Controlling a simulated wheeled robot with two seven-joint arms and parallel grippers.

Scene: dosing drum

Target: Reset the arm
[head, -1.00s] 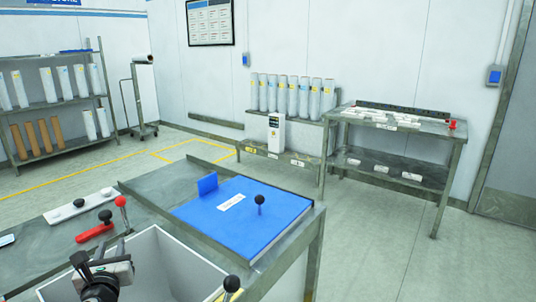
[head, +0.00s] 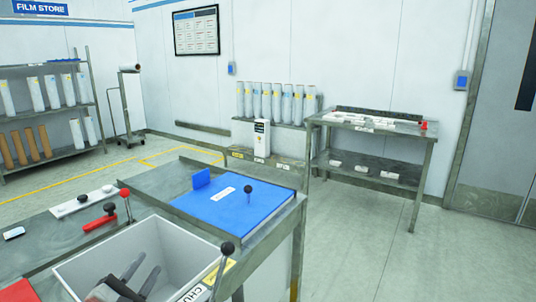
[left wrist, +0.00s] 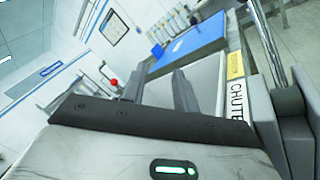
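My left gripper (head: 138,280) is low in the head view, over the open grey bin (head: 92,262) labelled CHUTE. Its two dark fingers also show in the left wrist view (left wrist: 160,88), spread apart with nothing between them. A lever with a black knob (head: 226,248) stands upright at the bin's right front corner, apart from the gripper. A red lever (head: 98,223) lies on the bench behind the bin, beside a black knob (head: 109,208) and an upright rod with a red knob (head: 124,192). My right gripper is not in view.
A blue plate (head: 225,212) with a black-knobbed post (head: 248,189) covers the bench's far end. A white strip with black knobs (head: 82,201) lies at the left. A steel table (head: 372,126) and film racks (head: 45,107) stand farther back. The floor at right is clear.

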